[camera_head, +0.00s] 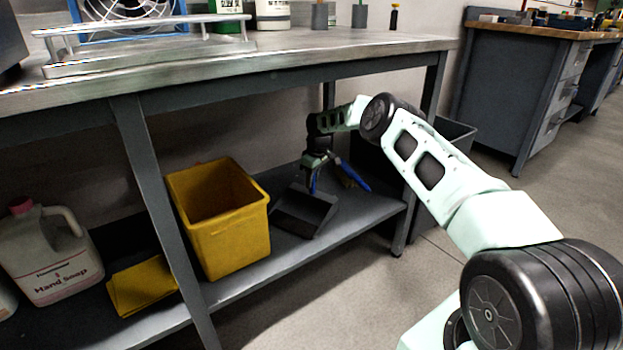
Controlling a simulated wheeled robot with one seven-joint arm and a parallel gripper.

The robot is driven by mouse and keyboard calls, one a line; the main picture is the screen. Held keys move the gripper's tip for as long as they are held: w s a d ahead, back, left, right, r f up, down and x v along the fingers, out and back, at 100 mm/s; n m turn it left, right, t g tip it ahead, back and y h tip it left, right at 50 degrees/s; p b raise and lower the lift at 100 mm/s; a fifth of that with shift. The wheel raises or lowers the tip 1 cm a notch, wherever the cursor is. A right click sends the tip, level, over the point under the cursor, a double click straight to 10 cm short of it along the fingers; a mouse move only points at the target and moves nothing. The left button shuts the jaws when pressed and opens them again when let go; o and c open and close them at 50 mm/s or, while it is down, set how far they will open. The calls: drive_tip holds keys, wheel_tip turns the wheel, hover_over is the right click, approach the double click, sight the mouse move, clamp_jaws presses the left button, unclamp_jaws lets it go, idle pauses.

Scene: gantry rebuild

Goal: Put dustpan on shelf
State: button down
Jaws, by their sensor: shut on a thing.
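A dark grey dustpan (304,212) with a blue handle is on or just above the lower shelf (341,226) of the workbench, right of the yellow bin. I cannot tell whether it touches the shelf. My gripper (313,186) reaches under the benchtop from the right and is shut on the dustpan near its handle, pointing down. The fingers are small in view and partly hide the grip.
A yellow bin (228,245) stands on the shelf close left of the dustpan. A folded yellow cloth (142,287) and a hand soap jug (52,255) are farther left. A blue-handled item (353,173) lies behind right. The benchtop (300,52) is overhead; a leg (160,215) stands at the front.

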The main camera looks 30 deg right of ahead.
drive_tip(key=shift+f, duration=0.35)
idle(0.3)
drive_tip(key=c, duration=1.1)
unclamp_jaws()
drive_tip(key=shift+c, duration=0.2)
drive_tip(key=shift+o, duration=0.3)
